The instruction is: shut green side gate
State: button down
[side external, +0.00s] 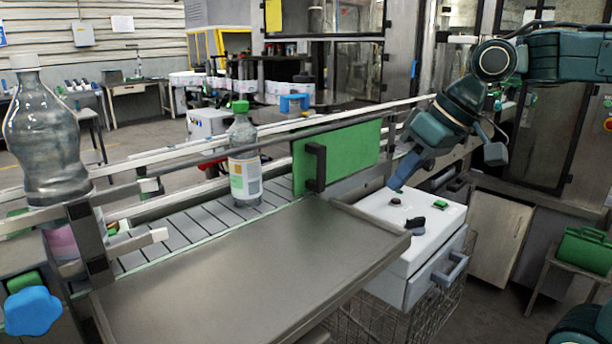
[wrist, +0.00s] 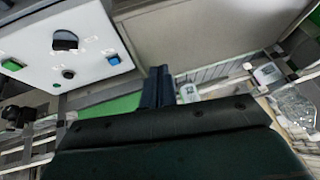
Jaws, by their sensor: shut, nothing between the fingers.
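The green side gate (side external: 345,155) is an upright flat panel beside the conveyor rail, right of the bottle. A black handle (side external: 316,167) sits near its left edge. I cannot tell whether the gate is fully shut. A green strip, likely the gate (wrist: 122,105), shows in the wrist view, partly hidden behind my wrist. My gripper (side external: 397,185) is shut and empty, pointing down and left over the back of the white control box. It is right of the gate and apart from the handle. My gripper's fingers (wrist: 157,88) also show closed together in the wrist view.
The white control box (side external: 380,215) carries a black knob and buttons, with a drawer handle in front. A steel tray (side external: 250,265) lies before the conveyor (side external: 205,220). A green-capped bottle (side external: 243,165) stands on the conveyor. A large clear bottle (side external: 45,140) stands left.

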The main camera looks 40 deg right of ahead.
jog(key=w+d+r+y, duration=0.1)
jog(key=w+d+r, duration=0.1)
jog(key=w, duration=0.4)
jog(key=y, duration=0.2)
send_near(335, 177)
jog(key=s+a+r, duration=0.1)
jog(key=s+r, duration=0.2)
jog(key=shift+s+d+f+n+g+y, duration=0.1)
jog(key=shift+s+d+n+g+y, duration=0.15)
jog(key=shift+n+g, duration=0.2)
jog(key=shift+w+a+f, duration=0.65)
jog(key=shift+a+f, duration=0.7)
jog(key=shift+a, duration=0.1)
jog(key=shift+w+a+f, duration=0.65)
jog(key=shift+a+f, duration=0.65)
jog(key=shift+a, duration=0.2)
jog(key=shift+w+a+f, duration=0.6)
jog(key=shift+a+f, duration=0.75)
jog(key=shift+a, duration=0.1)
